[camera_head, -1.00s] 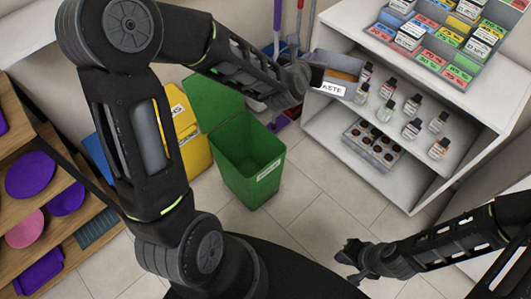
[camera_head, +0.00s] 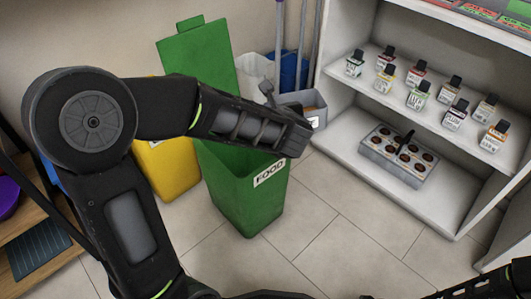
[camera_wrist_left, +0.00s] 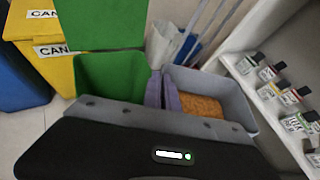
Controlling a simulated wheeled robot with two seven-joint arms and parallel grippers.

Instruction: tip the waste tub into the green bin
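The green bin (camera_head: 245,205), labelled FOOD, stands on the floor with its lid (camera_head: 200,58) up. It also shows in the left wrist view (camera_wrist_left: 112,75). The grey waste tub (camera_head: 318,104) has orange contents and looks roughly upright, off the shelf, right of the bin opening. In the left wrist view the tub (camera_wrist_left: 235,98) is close beyond my gripper body. My left gripper (camera_head: 298,122) is at the tub's near side and appears shut on it; its fingertips are hidden. My right gripper is out of view; only part of that arm shows at the lower right.
A white shelf (camera_head: 365,150) with several small bottles and a grey holder (camera_head: 397,158) is close on the right. A yellow bin (camera_head: 168,168) stands left of the green bin. Mop handles (camera_head: 302,45) and a blue bucket (camera_head: 290,72) are behind. The front floor is clear.

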